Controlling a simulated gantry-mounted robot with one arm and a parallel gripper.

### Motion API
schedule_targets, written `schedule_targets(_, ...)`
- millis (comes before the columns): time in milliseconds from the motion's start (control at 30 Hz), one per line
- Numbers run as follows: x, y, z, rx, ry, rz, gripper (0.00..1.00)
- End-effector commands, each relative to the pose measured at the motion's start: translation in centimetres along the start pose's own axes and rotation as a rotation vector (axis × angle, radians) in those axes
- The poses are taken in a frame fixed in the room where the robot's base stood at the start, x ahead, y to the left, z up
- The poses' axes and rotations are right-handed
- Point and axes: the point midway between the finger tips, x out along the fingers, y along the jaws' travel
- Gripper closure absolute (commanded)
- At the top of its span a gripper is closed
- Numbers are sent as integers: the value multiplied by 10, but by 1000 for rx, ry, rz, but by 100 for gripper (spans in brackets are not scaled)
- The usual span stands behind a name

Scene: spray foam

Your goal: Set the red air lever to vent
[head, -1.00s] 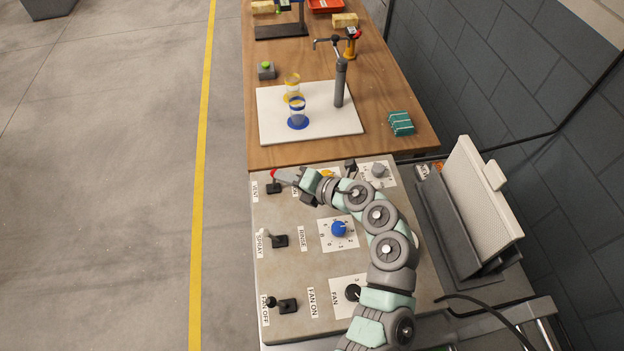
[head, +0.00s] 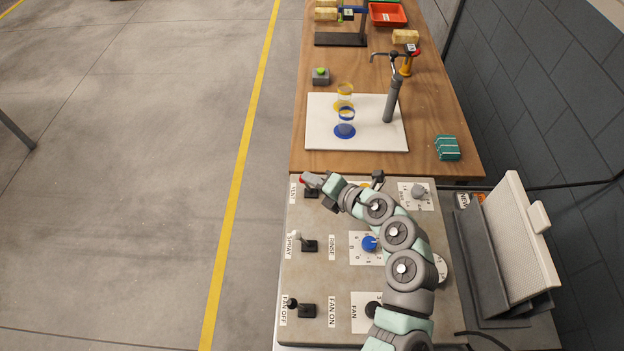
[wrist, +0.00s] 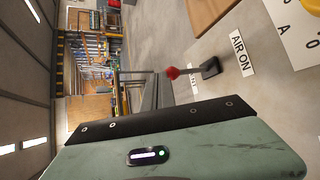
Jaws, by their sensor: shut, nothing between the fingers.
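The red air lever (head: 302,179) stands at the top left of the control panel, on a small black base (head: 311,193). In the wrist view its red knob (wrist: 173,73) leans away from the AIR ON label (wrist: 241,52) and over the VENT label (wrist: 193,83). The VENT label (head: 294,191) is left of the base in the head view. My gripper (head: 313,180) is shut and empty, just right of the red knob. The head view does not show clearly whether it touches the knob. The AIR ON label is hidden by my arm in the head view.
The white-knobbed spray lever (head: 296,236) and black fan lever (head: 292,303) stand below on the panel (head: 335,282). The blue dial (head: 369,243) is near my arm. Beyond, a wooden table (head: 459,115) carries cups on a white board (head: 320,136). The floor at left is clear.

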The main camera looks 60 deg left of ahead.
Motion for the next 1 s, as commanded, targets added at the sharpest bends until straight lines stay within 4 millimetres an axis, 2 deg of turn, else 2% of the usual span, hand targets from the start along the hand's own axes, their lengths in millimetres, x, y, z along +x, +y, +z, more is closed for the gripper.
schedule_targets(367,-2,3,1,1,0,0,100)
schedule_targets(533,-12,7,3,2,-2,-1,100)
schedule_targets(667,-31,15,5,3,-4,-4,100)
schedule_targets(1000,-102,33,3,1,-6,-3,100)
